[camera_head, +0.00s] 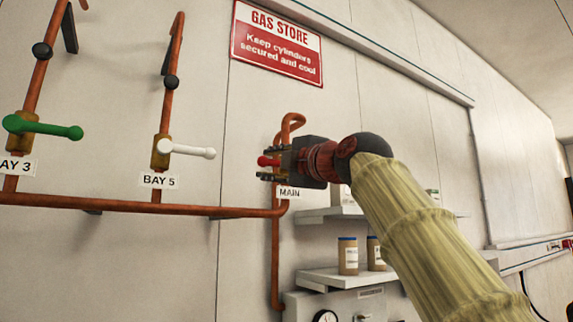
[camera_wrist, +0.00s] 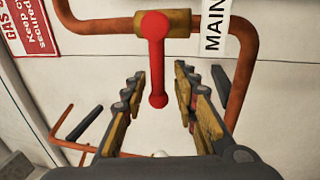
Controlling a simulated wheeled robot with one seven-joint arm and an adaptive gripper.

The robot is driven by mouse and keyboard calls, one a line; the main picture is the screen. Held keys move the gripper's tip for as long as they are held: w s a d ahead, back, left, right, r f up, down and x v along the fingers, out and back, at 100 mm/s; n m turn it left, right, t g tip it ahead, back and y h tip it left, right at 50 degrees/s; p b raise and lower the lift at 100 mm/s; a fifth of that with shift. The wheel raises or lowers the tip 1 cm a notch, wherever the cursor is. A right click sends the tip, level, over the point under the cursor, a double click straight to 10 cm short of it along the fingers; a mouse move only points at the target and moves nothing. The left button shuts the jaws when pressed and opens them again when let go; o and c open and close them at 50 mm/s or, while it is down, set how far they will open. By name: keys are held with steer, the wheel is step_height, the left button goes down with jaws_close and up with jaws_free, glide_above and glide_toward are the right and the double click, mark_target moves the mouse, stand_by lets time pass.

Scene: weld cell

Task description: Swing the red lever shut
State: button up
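The red lever (camera_wrist: 157,62) is on a brass valve body (camera_wrist: 178,21) in a copper pipe (camera_wrist: 108,26), beside the MAIN label (camera_wrist: 215,28). In the wrist view it points down the picture, across the pipe, and has a rounded red end. My gripper (camera_wrist: 159,82) is open, with one finger on each side of the lever. A gap shows between the lever and each finger. In the head view my gripper (camera_head: 282,162) is at the MAIN valve and hides most of it; a bit of the red lever (camera_head: 267,161) shows.
Shelves with jars (camera_head: 348,256) are below my arm. A red GAS STORE sign (camera_head: 277,42) is above.

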steer(key=v, duration=1.1)
steer(key=shift+s+d, duration=0.2)
steer(key=shift+s, duration=0.05)
steer(key=shift+f, duration=0.1)
steer(key=w+f+m+g+h, duration=0.25)
steer(key=f+m, duration=0.35)
steer(key=f, duration=0.3)
steer(key=w+f+m+g+h, duration=0.1)
steer(key=w+f+m, duration=0.3)
steer(key=f, duration=0.5)
steer(key=s+d+f+m+g+h, duration=0.15)
steer(key=f+m, duration=0.25)
steer(key=f, duration=0.4)
steer(key=s+d+f+m+g+h, duration=0.1)
steer(key=s+d+f+m, duration=0.2)
steer(key=f, duration=0.5)
steer(key=s+d+f+m+g+h, duration=0.1)
steer(key=s+d+f, duration=0.3)
steer(key=s+f, duration=0.5)
steer(key=s+d+f+m+g+h, duration=0.2)
steer(key=s+d+f+m, duration=0.2)
steer(key=s+f, duration=0.5)
steer(key=s+d+f+m+g+h, duration=0.2)
steer(key=s+d+f, duration=0.3)
steer(key=f, duration=1.2)
steer(key=s+m, duration=0.1)
steer(key=s, duration=0.2)
steer(key=shift+s+d+f, duration=0.15)
steer(key=shift+s+d, duration=0.2)
steer(key=shift+s, duration=0.05)
